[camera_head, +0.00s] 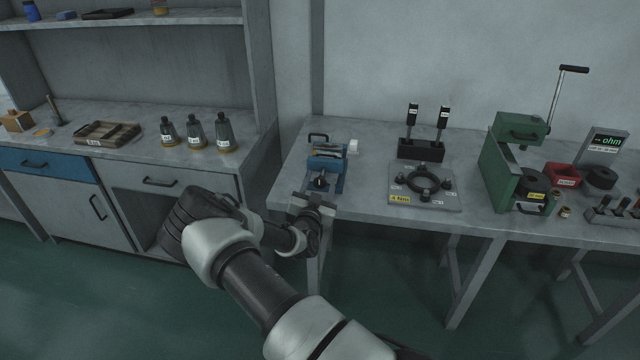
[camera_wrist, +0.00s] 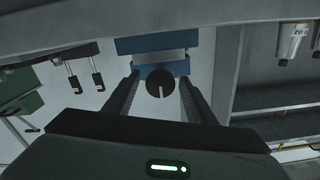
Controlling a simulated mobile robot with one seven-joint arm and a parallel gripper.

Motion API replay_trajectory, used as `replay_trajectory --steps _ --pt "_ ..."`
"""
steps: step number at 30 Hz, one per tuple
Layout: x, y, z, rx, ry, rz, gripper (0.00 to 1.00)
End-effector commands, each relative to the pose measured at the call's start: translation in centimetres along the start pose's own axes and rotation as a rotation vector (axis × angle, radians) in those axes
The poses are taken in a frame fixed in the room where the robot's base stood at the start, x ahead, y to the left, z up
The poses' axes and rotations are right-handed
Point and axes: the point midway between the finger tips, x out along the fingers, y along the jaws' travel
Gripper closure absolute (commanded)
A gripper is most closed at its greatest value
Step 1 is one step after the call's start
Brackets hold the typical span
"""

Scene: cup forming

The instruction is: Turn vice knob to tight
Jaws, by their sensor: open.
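The blue vice (camera_head: 327,162) stands at the left front edge of the grey workbench. Its dark round knob (camera_head: 321,183) faces forward, and a piece with a white end sits at the vice's top. In the wrist view, the vice (camera_wrist: 152,44) is at the top centre, and the knob (camera_wrist: 160,82) shows a pale line on its face. My gripper (camera_wrist: 157,88) is open, with one finger on each side of the knob in the picture; I see no contact. In the head view my gripper (camera_head: 316,200) is just in front of the vice, partly hidden by my wrist.
To the vice's right are a plate with a ring fixture (camera_head: 425,185), a black stand with two upright tools (camera_head: 424,146) and a green press (camera_head: 508,160). A cabinet bench with several bottles (camera_head: 196,130) stands at left. Some tabletop right of the vice is clear.

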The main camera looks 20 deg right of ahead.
Motion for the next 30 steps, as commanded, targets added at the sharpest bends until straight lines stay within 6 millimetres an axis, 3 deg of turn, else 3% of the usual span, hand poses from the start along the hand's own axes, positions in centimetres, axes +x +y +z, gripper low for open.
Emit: replay_trajectory --steps 3,10,20,30 --pt "-0.03 0.00 0.01 0.000 0.000 0.000 0.51" --pt "-0.05 -0.01 0.02 0.000 0.000 0.000 0.90" --pt "-0.06 -0.03 -0.03 0.042 -0.001 0.000 0.91" --pt "-0.05 0.01 -0.13 0.270 0.000 0.000 0.91"
